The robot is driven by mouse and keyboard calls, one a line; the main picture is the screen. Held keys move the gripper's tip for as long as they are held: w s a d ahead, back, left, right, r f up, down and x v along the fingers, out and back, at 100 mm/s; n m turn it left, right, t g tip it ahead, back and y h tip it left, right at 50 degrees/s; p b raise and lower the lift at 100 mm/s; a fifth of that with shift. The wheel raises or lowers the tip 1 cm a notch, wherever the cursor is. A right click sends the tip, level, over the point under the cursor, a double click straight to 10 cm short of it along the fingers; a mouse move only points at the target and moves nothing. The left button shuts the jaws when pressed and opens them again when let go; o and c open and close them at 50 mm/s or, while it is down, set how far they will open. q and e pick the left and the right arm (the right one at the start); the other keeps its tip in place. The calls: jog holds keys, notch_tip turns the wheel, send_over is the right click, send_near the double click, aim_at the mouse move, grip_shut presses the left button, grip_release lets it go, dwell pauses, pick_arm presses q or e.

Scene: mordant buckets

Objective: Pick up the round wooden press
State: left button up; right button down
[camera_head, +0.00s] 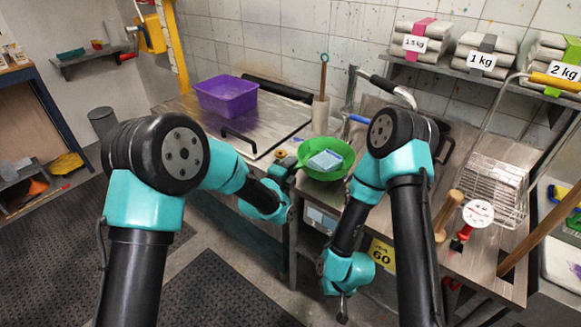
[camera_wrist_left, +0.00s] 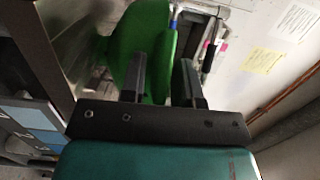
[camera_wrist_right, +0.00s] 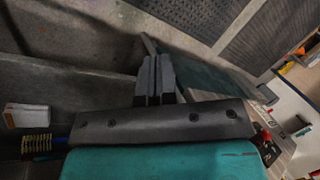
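A light wooden piece (camera_head: 447,215) with a thick handle stands on the metal bench at the right, beside a round dial gauge. It looks like the round wooden press, but my right arm partly hides it and I cannot be sure. My left gripper (camera_head: 287,169) is beside the left rim of a green bowl (camera_head: 325,172). In the left wrist view my left gripper (camera_wrist_left: 164,84) has its fingers apart, with the green bowl beyond them. My right gripper (camera_head: 343,308) hangs low in front of the bench. In the right wrist view its fingers (camera_wrist_right: 154,82) are together, with nothing visible between them.
The bowl holds a pale blue block (camera_head: 325,160). A purple tub (camera_head: 226,96) stands on the bench at the back left. The dial gauge (camera_head: 478,213), a wire rack (camera_head: 495,185) and a long wooden pole (camera_head: 545,230) crowd the right side.

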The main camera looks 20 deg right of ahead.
pick_arm(q)
grip_shut()
pick_arm(e)
jog(key=c, duration=1.8)
grip_release()
jog(key=o, duration=1.3)
jog(key=shift+c, duration=0.2)
jog(key=shift+w, duration=0.1)
